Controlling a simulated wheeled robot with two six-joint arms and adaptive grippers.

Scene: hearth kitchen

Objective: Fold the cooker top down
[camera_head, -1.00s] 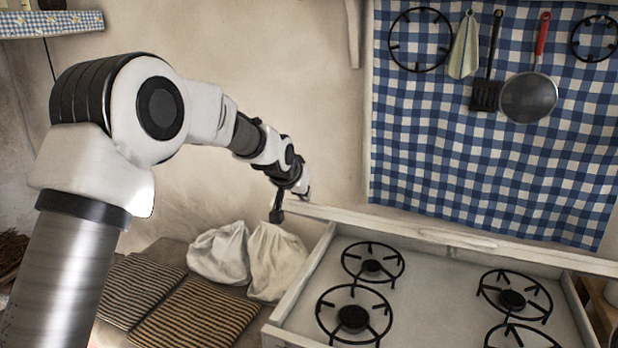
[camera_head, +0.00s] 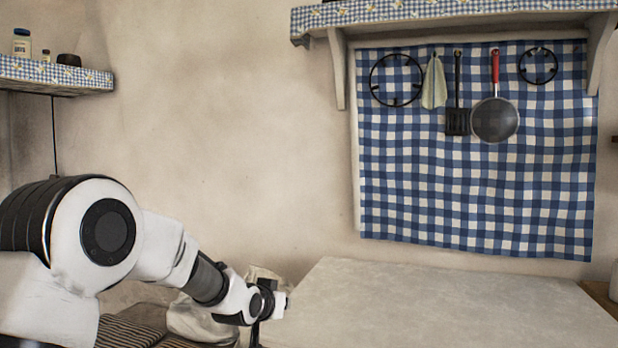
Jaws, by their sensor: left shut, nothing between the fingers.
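The cooker top (camera_head: 450,305) is a pale flat panel at the bottom right of the head view. It lies down or nearly so over the cooker, and no burners show. Its front part is cut off by the frame's lower edge, so I cannot tell whether it rests fully on the frame. My left gripper (camera_head: 256,335) is at the left edge of the panel, pointing down, shut and empty. I cannot tell whether it touches the panel. My right gripper is out of view.
A blue checked cloth (camera_head: 480,200) with hanging utensils covers the wall behind, under a shelf (camera_head: 450,18). Pale sacks (camera_head: 200,318) and striped cushions (camera_head: 130,332) lie left of the cooker. Another shelf (camera_head: 60,77) holds small jars at upper left.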

